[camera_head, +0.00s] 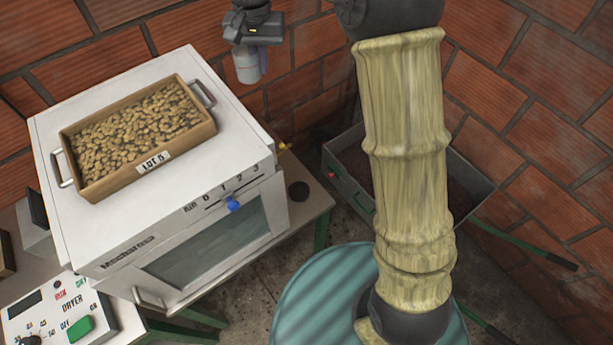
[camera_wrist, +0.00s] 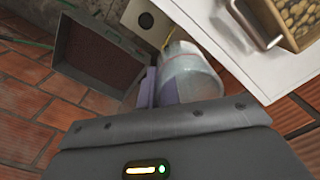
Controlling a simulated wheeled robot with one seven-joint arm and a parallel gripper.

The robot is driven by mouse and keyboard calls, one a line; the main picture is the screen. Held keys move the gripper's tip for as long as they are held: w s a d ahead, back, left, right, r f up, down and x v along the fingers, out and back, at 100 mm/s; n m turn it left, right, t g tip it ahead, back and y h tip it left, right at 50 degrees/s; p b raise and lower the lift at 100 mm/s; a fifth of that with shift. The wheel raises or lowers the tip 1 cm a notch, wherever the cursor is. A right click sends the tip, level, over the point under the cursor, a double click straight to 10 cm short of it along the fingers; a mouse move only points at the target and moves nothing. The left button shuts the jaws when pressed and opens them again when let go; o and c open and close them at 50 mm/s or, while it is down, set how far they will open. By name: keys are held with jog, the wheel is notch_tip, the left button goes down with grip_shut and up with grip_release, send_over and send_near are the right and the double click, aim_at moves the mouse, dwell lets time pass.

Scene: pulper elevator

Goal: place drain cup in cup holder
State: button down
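The drain cup (camera_head: 247,68) is a clear, whitish cup hanging below my gripper (camera_head: 260,62) against the brick wall, behind the white machine. In the wrist view the cup (camera_wrist: 190,75) shows large beside the purple finger pads (camera_wrist: 150,88), and purple shows through its wall. My gripper appears shut on the cup's side. A dark round piece (camera_head: 298,191) sits on the table corner right of the machine; it also shows in the wrist view (camera_wrist: 146,20). It may be the cup holder, but I cannot be sure. The cup is well apart from it.
The white machine (camera_head: 235,235) carries a tray of beans (camera_head: 150,172) on top. A small yellow spout (camera_head: 285,147) sticks out of its right side. A grey wheelbarrow-like bin (camera_head: 350,190) stands by the wall. A teal ribbed drum (camera_head: 310,300) stands in front. My arm hides the area right of centre.

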jog(key=d+f+b, duration=0.3)
jog(key=f+b, duration=0.1)
jog(key=f, duration=1.1)
jog(key=d+f+m+b, duration=0.1)
jog(key=d+f+b, duration=0.2)
jog(key=f, duration=1.2)
jog(key=s+d+f+m+b, duration=0.1)
jog(key=d+f+b, duration=0.2)
jog(key=f, duration=1.2)
jog(key=b, duration=0.2)
jog(key=shift+d+f+b, duration=0.25)
jog(key=shift+d+b, duration=0.05)
jog(key=shift+b, duration=0.05)
jog(key=shift+s, duration=0.1)
jog(key=shift+f+b, duration=2.45)
jog(key=shift+f, duration=0.95)
jog(key=shift+f, duration=0.35)
